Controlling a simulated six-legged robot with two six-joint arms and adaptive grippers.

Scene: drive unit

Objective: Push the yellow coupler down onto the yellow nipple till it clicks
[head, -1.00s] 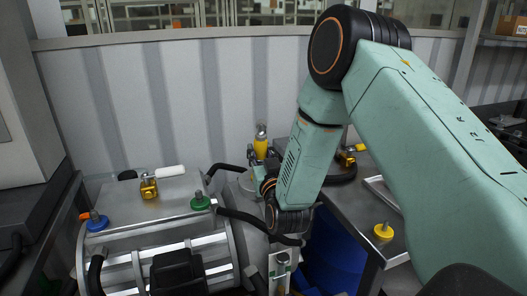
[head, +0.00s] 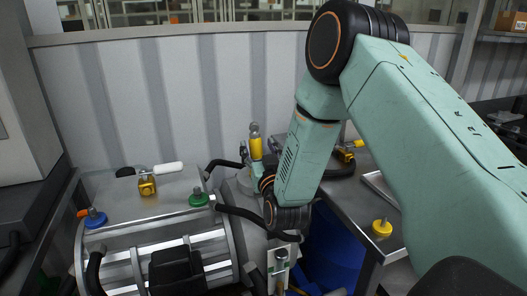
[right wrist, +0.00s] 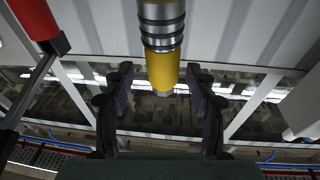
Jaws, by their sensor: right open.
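The yellow coupler (head: 256,148) stands upright behind the drive unit in the head view, with a silver fitting on top. In the right wrist view the yellow coupler (right wrist: 163,70) shows a yellow sleeve, silver and dark rings at one end and a small metal end at the other. My right gripper (right wrist: 160,92) is open, with one dark finger on each side of the coupler and gaps between. In the head view the right gripper (head: 249,158) is mostly hidden behind its arm. I cannot make out the yellow nipple or whether the coupler touches it. My left gripper is not in view.
The drive unit carries a gold valve with a white handle (head: 148,184), a green cap (head: 198,199) and a blue cap (head: 95,218). A yellow cap (head: 381,228) lies on the metal table at right. A red part (right wrist: 35,18) shows beside the right gripper.

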